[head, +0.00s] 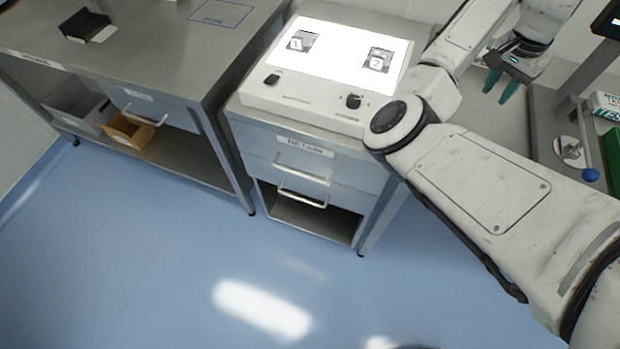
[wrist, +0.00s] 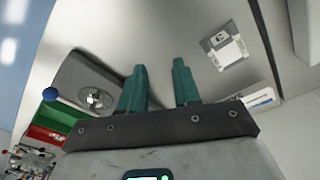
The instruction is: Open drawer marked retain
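A grey cabinet (head: 375,205) stands in the middle of the head view with a label reading RETAIN (head: 304,146) near its top. Below the label are an upper bar handle (head: 302,172) and a lower bar handle (head: 303,198) on blue-grey fronts. Both fronts look closed, with an open space below them. My gripper (head: 498,90) is at the upper right of the head view, beside the right-hand bench and well apart from the handles. In the wrist view my gripper (wrist: 160,66) has two green fingers spread apart with nothing between them. The handles are not in the wrist view.
A lit panel (head: 335,55) with tiles 1 and 2 tops the cabinet. A left bench (head: 130,75) has its own drawer handle (head: 150,118) and bins below. A right bench (head: 548,120) holds a blue-knobbed device (head: 590,175). The blue floor (head: 170,240) in front is clear.

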